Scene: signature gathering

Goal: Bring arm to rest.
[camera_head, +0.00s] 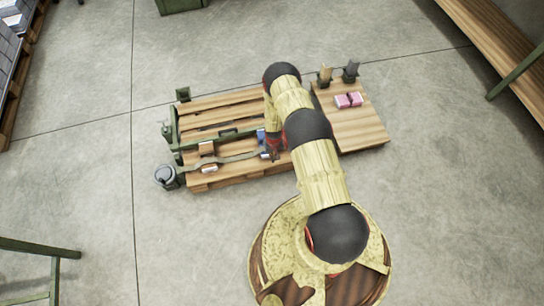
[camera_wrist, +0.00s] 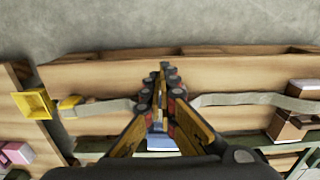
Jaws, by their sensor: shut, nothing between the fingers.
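My gripper (camera_wrist: 163,82) is shut and empty in the wrist view, its fingers meeting in the middle of the picture. It points down at a wooden pallet (camera_wrist: 215,65) and hides the middle of a grey strap (camera_wrist: 240,99) running across the slats. A blue item (camera_wrist: 161,143) shows between the finger bases. In the head view my arm reaches out over the pallet (camera_head: 222,106), and the gripper (camera_head: 273,148) is partly hidden beside the arm, near a blue item (camera_head: 262,141). How high it is above the slats I cannot tell.
A wooden board (camera_head: 355,128) on the right carries pink blocks (camera_head: 348,100) and two small dark holders (camera_head: 350,72). A green frame (camera_head: 205,140) and a grey canister (camera_head: 166,176) are at the pallet's left. Open concrete floor (camera_head: 90,180) lies left.

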